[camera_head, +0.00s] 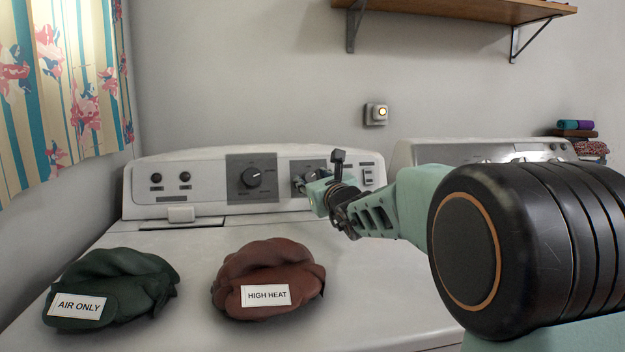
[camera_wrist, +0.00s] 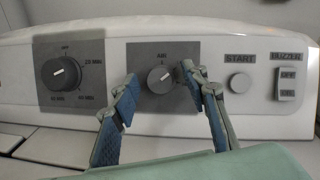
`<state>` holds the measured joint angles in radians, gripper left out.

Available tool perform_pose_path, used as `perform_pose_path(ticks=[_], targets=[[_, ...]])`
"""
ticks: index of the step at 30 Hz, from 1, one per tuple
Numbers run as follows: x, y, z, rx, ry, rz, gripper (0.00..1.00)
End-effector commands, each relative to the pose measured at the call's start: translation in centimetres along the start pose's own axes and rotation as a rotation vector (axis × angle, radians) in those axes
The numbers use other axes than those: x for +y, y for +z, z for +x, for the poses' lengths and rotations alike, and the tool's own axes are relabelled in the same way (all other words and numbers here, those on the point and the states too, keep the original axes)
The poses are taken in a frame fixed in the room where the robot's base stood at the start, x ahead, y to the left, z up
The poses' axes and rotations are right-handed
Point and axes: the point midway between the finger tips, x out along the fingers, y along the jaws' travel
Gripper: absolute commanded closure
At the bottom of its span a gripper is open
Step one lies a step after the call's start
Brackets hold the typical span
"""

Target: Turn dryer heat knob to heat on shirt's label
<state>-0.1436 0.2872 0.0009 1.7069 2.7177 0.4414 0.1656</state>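My gripper (camera_wrist: 160,75) is open, with one blue-padded finger on each side of the knob; contact cannot be told. In the head view my gripper (camera_head: 311,186) is at the dryer panel and partly covers the knob. A dark green shirt (camera_head: 135,275) labelled AIR ONLY and a red shirt (camera_head: 270,262) labelled HIGH HEAT lie on the dryer top.
A larger timer knob (camera_wrist: 63,72) is left of the heat knob. A START button (camera_wrist: 241,82) and a buzzer switch (camera_wrist: 287,84) are to the right. A second machine (camera_head: 470,152) stands at right. A wooden shelf (camera_head: 460,10) hangs above, and a curtain (camera_head: 60,90) is at left.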

Motion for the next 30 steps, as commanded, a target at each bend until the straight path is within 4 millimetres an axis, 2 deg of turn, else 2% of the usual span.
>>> perform_pose_path(ticks=[8,21,25,30], targets=[[0.0,0.1,-0.9,-0.001,0.0,-0.001,0.59],[-0.1,0.1,-8.7,-0.002,-0.002,-0.001,0.59],[-0.1,0.1,-10.4,0.0,-0.001,0.0,0.59],[0.0,0.0,-11.7,0.0,-0.001,0.0,0.59]])
